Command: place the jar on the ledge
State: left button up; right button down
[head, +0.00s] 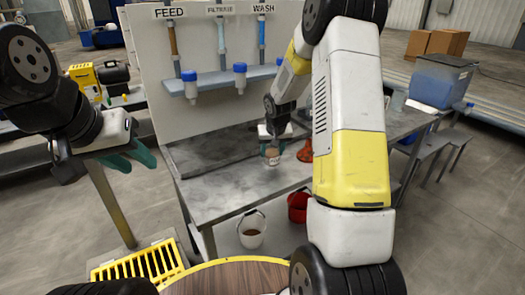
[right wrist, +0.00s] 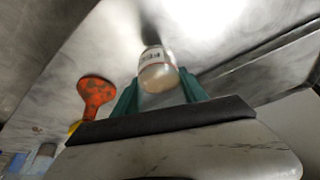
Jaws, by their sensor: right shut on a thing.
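The jar (head: 272,157) is small and clear, with pale brown contents and a white label. My right gripper (head: 274,138) is shut on it over the grey bench. In the right wrist view the jar (right wrist: 157,72) shows between the green fingers (right wrist: 160,95). I cannot tell whether its base touches the bench. The ledge (head: 212,84) is a blue-grey shelf on the white panel, under the FEED, FILTRATE and WASH labels. Blue-capped bottles (head: 240,76) sit along it, and my right arm covers its right end. My left gripper (head: 128,160) is empty, with its green fingers apart, left of the bench.
An orange-red funnel-like thing (right wrist: 97,92) stands on the bench beside the jar; it is partly hidden in the head view (head: 305,152). A white bucket (head: 251,230) and a red bucket (head: 298,206) stand below. A blue bin (head: 440,80) is at right. The bench's front left is clear.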

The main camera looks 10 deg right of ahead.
aim_at(272, 158)
jog(key=shift+f, duration=1.75)
jog(key=shift+f, duration=0.1)
jog(key=c, duration=0.6)
grip_release()
